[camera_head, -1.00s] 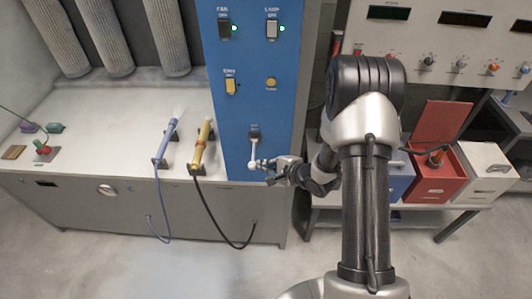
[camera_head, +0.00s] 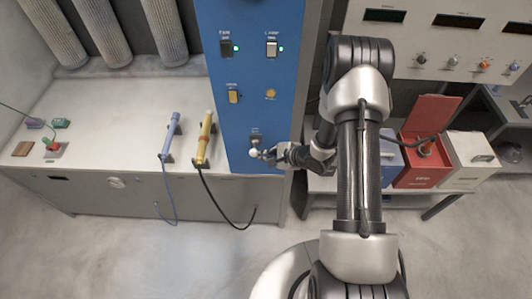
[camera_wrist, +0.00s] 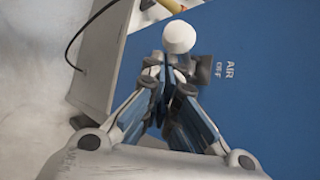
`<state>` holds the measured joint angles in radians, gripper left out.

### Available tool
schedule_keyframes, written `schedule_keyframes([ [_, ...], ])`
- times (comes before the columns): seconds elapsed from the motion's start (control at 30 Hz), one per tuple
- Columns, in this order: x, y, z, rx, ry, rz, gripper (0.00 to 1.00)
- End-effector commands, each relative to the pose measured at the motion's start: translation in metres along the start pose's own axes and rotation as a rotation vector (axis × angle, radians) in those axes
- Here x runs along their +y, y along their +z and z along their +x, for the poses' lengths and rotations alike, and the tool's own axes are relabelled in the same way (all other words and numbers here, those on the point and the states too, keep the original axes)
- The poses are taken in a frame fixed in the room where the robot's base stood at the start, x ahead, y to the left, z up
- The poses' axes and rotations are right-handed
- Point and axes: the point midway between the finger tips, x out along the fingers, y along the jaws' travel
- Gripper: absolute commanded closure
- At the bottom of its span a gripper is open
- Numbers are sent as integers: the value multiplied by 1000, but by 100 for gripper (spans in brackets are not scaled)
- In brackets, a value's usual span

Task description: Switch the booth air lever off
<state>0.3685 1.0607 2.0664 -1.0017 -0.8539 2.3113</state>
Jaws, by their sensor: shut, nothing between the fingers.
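The booth air lever has a white ball knob (camera_head: 254,153) and sits low on the blue panel (camera_head: 245,115), under a small dark label. In the wrist view the knob (camera_wrist: 178,37) is just beyond my fingertips, and the lettering beside the dark mount (camera_wrist: 203,68) reads AIR and seemingly OFF. The lever looks short in the head view, its knob close below the mount. My gripper (camera_head: 267,154) is at the knob's right side. In the wrist view my gripper (camera_wrist: 166,72) is shut and empty, its tips close against the lever; contact is unclear.
Blue (camera_head: 170,137) and yellow (camera_head: 205,138) tubes stand left. A red open box (camera_head: 424,168) is right.

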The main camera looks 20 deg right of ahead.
Motion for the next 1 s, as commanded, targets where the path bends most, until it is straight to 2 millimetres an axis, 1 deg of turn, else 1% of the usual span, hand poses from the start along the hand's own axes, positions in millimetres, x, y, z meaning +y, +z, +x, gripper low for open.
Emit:
schedule_keyframes([
  [0.73, -4, 2, -2, 1, 0, 0, 100],
  [1.0, -10, 7, -10, 0, -1, 0, 100],
])
